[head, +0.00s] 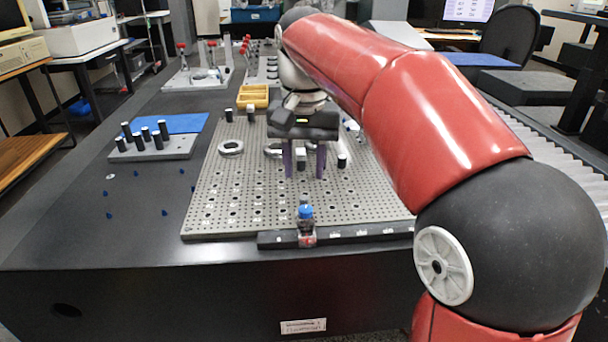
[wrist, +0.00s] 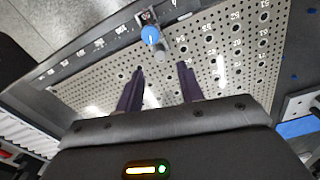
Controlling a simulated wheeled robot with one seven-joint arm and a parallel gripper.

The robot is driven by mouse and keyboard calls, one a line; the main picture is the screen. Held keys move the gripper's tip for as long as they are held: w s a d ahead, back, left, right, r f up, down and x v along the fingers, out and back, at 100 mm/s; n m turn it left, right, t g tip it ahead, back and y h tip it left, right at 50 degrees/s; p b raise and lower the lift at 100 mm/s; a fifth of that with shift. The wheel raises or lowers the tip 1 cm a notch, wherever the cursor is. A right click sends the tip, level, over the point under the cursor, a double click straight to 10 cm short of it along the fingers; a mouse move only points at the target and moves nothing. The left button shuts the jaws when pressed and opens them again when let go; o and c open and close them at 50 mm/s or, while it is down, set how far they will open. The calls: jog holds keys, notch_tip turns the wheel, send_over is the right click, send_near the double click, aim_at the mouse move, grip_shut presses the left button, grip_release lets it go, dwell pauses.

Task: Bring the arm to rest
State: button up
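My gripper (head: 304,160) is above the perforated grey plate (head: 225,205) in the head view, with its two purple fingers pointing down. In the wrist view my gripper (wrist: 160,80) shows its fingers spread apart with nothing between them. My red arm reaches in from the right of the head view. A small blue-capped item (head: 305,212) stands at the plate's front edge, nearer the head camera than the fingers. It also shows in the wrist view as a blue knob (wrist: 150,35) beyond the fingertips.
A metal ring (head: 231,148) and a small dark cylinder (head: 342,161) are on the plate. A yellow tray (head: 253,96) stands behind it. A block with several black pins (head: 155,147) stands to the left. The dark table (head: 60,220) is mostly bare at front left.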

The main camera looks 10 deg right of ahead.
dwell(0.3)
jog(key=shift+s+d, duration=0.25)
jog(key=shift+s, duration=0.05)
jog(key=s+d+f+t, duration=0.2)
jog(key=s+d+f, duration=0.1)
jog(key=s, duration=0.3)
jog(key=s+d+f+n+t, duration=0.1)
jog(key=s+d+f, duration=0.2)
jog(key=s+f, duration=0.2)
jog(key=s+d+f+n+t, duration=0.1)
jog(key=s+d+f+t, duration=0.1)
jog(key=s+f, duration=0.3)
jog(key=shift+s+d+t, duration=0.3)
jog(key=shift+s+d, duration=0.55)
jog(key=shift+s, duration=0.3)
jog(key=shift+o, duration=0.3)
